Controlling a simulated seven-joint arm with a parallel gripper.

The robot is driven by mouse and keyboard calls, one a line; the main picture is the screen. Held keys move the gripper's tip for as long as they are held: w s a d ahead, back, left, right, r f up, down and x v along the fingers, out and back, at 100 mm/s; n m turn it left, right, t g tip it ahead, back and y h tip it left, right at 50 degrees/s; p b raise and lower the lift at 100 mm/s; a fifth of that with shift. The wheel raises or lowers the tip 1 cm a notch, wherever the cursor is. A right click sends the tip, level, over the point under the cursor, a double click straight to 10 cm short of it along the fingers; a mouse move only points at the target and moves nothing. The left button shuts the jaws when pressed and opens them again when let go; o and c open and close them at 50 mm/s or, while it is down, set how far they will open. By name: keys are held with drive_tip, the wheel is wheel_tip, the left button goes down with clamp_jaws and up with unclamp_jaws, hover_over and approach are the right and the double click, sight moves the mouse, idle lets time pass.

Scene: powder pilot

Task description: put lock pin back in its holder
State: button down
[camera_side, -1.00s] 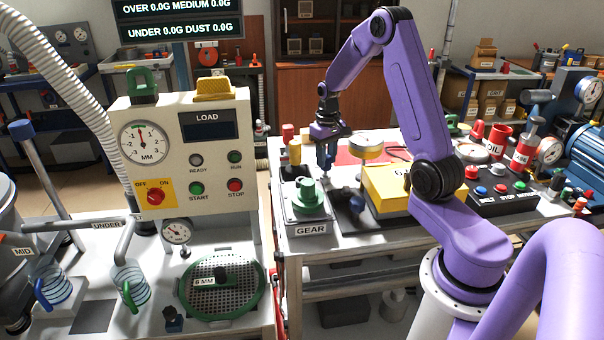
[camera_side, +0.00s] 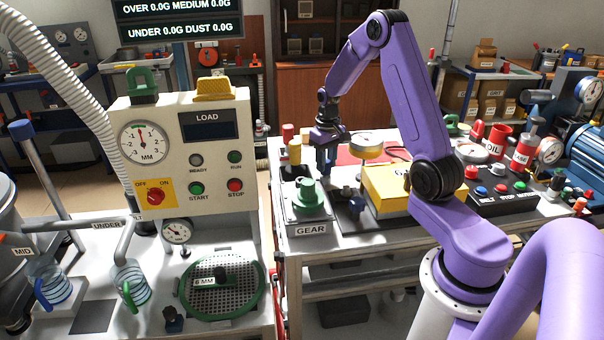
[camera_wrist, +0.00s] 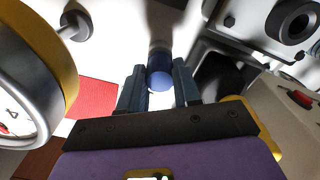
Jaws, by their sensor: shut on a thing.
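The lock pin, seen as a blue round-ended cylinder (camera_wrist: 160,80), sits between the two fingers of my gripper (camera_wrist: 159,88) in the wrist view. The fingers are shut on it. In the side view my gripper (camera_side: 326,168) points down behind the green-topped gear unit (camera_side: 309,196), and the pin is too small to make out there. The pin's far end is unclear.
A yellow box (camera_side: 390,190) stands close to the right of my gripper. A red mat (camera_side: 350,153) lies behind.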

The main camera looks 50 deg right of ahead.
drive_tip(key=shift+f, duration=0.5)
drive_tip(key=c, duration=0.7)
unclamp_jaws()
drive_tip(key=c, duration=0.3)
drive_tip(key=shift+r, duration=3.55)
